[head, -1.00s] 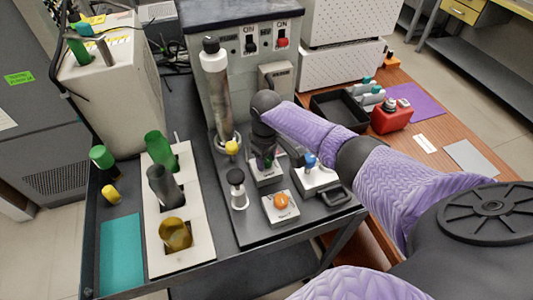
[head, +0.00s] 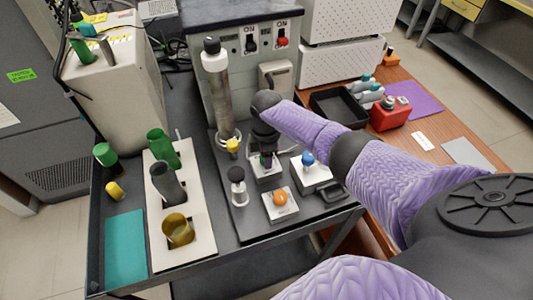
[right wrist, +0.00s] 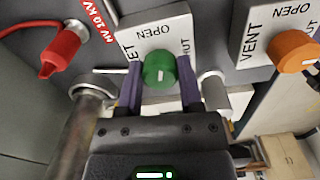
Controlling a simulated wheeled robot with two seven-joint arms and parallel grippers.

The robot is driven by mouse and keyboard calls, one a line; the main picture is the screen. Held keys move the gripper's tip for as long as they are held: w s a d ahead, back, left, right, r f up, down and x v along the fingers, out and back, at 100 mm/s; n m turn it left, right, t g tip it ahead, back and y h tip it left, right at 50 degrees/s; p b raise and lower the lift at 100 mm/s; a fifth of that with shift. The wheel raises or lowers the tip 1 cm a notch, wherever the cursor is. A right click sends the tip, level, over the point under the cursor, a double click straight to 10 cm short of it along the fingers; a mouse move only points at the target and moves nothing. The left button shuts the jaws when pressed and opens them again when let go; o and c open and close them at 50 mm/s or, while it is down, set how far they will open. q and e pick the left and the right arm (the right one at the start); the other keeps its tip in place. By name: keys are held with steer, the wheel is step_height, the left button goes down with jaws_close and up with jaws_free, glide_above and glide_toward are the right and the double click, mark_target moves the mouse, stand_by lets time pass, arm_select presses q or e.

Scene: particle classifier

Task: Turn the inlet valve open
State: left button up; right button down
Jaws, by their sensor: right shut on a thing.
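The inlet valve has a green knob (right wrist: 160,70) on a white plate (right wrist: 150,32) marked OPEN and SHUT in the right wrist view. A short white mark on the knob runs roughly up and down the picture. My right gripper (right wrist: 159,88) has its two purple fingers on either side of the knob and is shut on it. In the head view the right gripper (head: 265,150) reaches down over the valve plate (head: 266,174) and mostly hides the knob. My left gripper is not in view.
The vent valve's orange knob (right wrist: 293,50) is close beside the inlet plate. A blue knob (head: 308,158), a black-topped fitting (head: 237,188) and a metal column (head: 218,90) stand near the gripper.

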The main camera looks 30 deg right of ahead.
steer(key=shift+n, duration=0.9)
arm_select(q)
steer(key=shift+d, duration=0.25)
arm_select(e)
steer(key=shift+n, duration=0.6)
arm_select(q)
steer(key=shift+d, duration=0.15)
arm_select(e)
steer(key=c, duration=0.5)
jaws_free()
steer(key=shift+c, duration=0.2)
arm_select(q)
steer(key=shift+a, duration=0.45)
arm_select(e)
steer(key=o, duration=0.3)
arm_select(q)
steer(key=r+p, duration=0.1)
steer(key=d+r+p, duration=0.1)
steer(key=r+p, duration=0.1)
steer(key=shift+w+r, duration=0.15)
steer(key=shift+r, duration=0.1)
arm_select(e)
step_height(320, 180, up, 10)
